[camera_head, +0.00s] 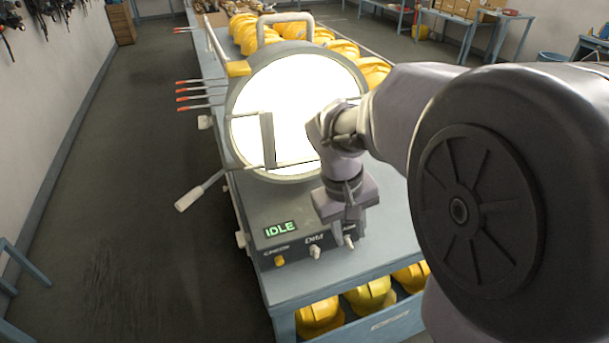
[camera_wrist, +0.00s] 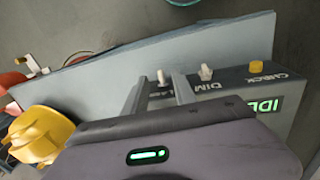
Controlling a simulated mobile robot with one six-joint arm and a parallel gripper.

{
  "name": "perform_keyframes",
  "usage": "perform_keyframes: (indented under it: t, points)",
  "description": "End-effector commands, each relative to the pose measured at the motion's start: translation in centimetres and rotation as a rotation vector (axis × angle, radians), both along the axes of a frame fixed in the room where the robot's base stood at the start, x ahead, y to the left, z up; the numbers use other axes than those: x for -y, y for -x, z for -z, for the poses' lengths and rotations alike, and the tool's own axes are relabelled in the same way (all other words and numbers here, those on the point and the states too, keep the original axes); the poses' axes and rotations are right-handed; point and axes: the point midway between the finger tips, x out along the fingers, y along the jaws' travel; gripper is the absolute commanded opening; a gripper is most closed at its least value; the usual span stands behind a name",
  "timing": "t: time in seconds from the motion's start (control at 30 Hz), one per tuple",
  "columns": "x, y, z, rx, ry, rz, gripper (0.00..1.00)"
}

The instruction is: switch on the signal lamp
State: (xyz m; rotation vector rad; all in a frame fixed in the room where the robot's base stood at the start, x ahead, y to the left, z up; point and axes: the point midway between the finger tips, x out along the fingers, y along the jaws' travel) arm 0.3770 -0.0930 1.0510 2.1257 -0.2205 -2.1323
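The signal lamp (camera_head: 248,90) stands on a workbench, with a large round bright white face. Its grey control box (camera_head: 290,215) has a green display (camera_head: 280,229) reading IDLE. Along the box front are a yellow knob (camera_head: 279,261) labelled CHECK, a white toggle (camera_head: 315,251) labelled DIM, and another white toggle (camera_head: 349,242) at the right, its label mostly hidden. My gripper (camera_head: 350,212) is over the right end of the box. In the wrist view my gripper (camera_wrist: 160,90) is open, its fingers on either side of the right white toggle (camera_wrist: 161,77); contact cannot be told.
A white-handled lever (camera_head: 200,190) sticks out left of the lamp. Red-tipped rods (camera_head: 190,98) lie behind it. Yellow helmets (camera_head: 372,294) fill the shelf below, and more helmets (camera_head: 292,56) stand behind the lamp. The floor to the left is clear.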

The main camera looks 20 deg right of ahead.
Motion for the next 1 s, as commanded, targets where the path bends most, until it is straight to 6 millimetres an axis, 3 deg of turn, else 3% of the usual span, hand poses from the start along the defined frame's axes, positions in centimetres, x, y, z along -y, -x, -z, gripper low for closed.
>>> perform_keyframes:
  t: [0.03,0.2,0.53,0.7,1.0]
  points:
    - [0.2,0.1,1.7,-0.002,0.0,0.001,0.33]
    - [0.7,0.0,3.9,0.0,-0.001,0.001,0.33]
    - [0.8,0.0,4.1,0.001,-0.001,0.001,0.33]
    - [0.8,0.0,4.1,0.001,-0.001,0.001,0.0]
    - [0.8,0.1,4.8,0.064,-0.002,0.001,0.0]
